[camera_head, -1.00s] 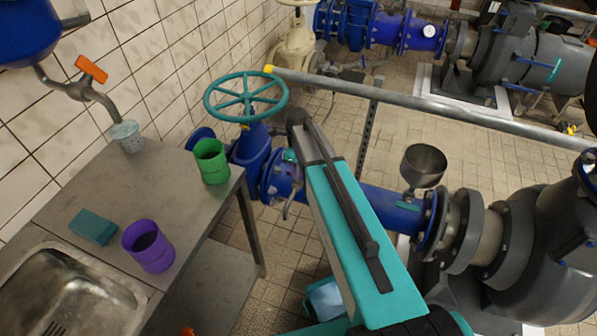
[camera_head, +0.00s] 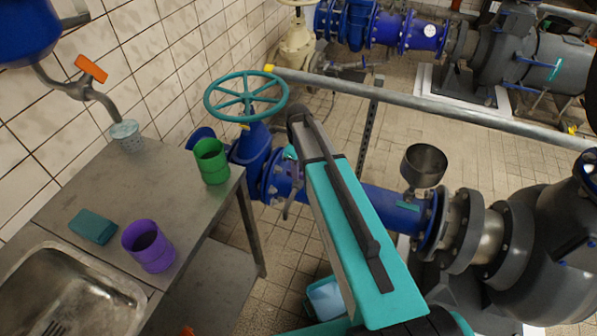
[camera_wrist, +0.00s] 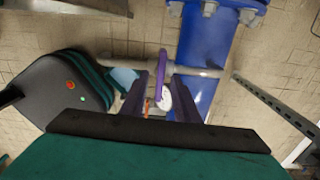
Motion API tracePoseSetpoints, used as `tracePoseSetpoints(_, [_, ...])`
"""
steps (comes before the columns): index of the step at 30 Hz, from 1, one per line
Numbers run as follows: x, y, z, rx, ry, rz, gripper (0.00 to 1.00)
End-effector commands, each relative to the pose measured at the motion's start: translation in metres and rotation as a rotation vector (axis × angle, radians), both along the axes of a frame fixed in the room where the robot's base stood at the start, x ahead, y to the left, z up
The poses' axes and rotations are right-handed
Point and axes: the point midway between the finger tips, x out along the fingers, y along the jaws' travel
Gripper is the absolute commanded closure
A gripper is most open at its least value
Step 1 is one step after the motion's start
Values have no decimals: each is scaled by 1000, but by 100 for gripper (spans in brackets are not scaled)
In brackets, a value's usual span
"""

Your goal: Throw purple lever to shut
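The purple lever (camera_wrist: 161,72) stands upright in the wrist view, in front of a thin pale branch pipe (camera_wrist: 200,71) beside the big blue pipe (camera_wrist: 208,45). Its lower end reaches down between the two dark fingers of my gripper (camera_wrist: 162,100), which look spread apart with a gap on each side of it. I cannot tell how near in depth the lever is to the fingers. A small white disc (camera_wrist: 166,98) and an orange bit (camera_wrist: 147,106) show between the fingers. In the head view, my teal arm hides the gripper, and I cannot pick out the lever for sure.
In the head view, a metal table (camera_head: 95,180) with a purple cup (camera_head: 150,248), green cup (camera_head: 211,162) and sponge (camera_head: 93,227) is at left. A teal handwheel (camera_head: 246,96) rises behind. A grey rail (camera_head: 450,108) crosses the back. A funnel (camera_head: 424,165) sits at right.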

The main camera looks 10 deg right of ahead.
Motion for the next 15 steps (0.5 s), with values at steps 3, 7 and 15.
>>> tracePoseSetpoints(3, [0, 0, 12, 0, -1, 0, 72])
tracePoseSetpoints(7, [0, 0, 27, 0, -1, 0, 72])
tracePoseSetpoints(15, [-1, 0, 59, -1, -1, -1, 72])
